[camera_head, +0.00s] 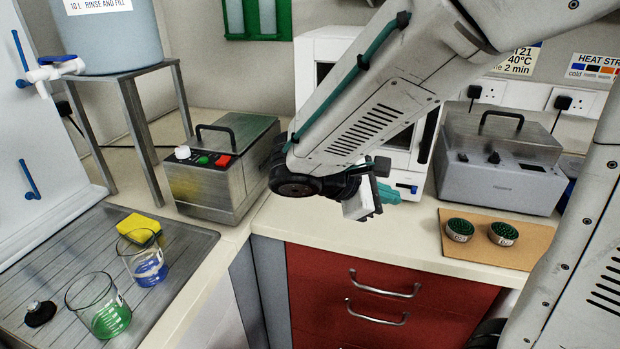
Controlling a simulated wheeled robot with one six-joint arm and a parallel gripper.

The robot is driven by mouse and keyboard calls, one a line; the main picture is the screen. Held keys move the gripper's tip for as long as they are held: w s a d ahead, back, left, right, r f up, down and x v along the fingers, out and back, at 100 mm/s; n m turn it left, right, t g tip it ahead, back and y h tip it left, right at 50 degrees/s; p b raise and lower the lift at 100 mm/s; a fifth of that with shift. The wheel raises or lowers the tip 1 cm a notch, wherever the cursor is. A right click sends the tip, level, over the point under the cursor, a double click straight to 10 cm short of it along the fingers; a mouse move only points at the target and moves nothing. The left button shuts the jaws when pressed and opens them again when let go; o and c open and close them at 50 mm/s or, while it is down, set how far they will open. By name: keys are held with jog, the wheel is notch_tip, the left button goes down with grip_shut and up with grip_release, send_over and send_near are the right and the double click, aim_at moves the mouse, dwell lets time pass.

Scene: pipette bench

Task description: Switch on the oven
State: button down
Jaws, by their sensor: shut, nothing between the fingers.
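The oven appears to be the white cabinet (312,46) in the back corner, with a dark window and a dark vertical handle at its right. My arm crosses in front and hides much of it. A low front panel (405,178) with a small blue mark shows just right of my gripper. My gripper (374,203) is shut and empty, in front of the oven's lower part and above the counter edge. A teal piece shows beside the fingers; I cannot tell whether it is part of my gripper. I cannot tell whether the gripper touches the oven.
A steel box (215,172) with red and green switches stands left of my arm. A grey lidded bath (497,165) stands right, behind a brown board (480,246) with two round green-topped pots. Two beakers and a yellow sponge (139,227) are on the left drainer. Red drawers (390,290) are below.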

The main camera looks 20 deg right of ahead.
jog(key=w+a+f+n+t, duration=0.3)
jog(key=w+a+n+t, duration=0.1)
jog(key=a+n, duration=0.1)
jog(key=w+a+f+n+t, duration=0.3)
jog(key=w+a+n+t, duration=0.1)
jog(key=w+a+n, duration=0.1)
jog(key=w+a+f+n+t, duration=0.3)
jog(key=w+a+n+t, duration=0.1)
jog(key=a, duration=0.3)
jog(key=shift+w+f+n+t, duration=0.15)
jog(key=shift+w+n+t, duration=0.1)
jog(key=shift+n+t, duration=0.25)
jog(key=shift+d, duration=0.1)
jog(key=x, duration=1.4)
jog(key=shift+d, duration=0.15)
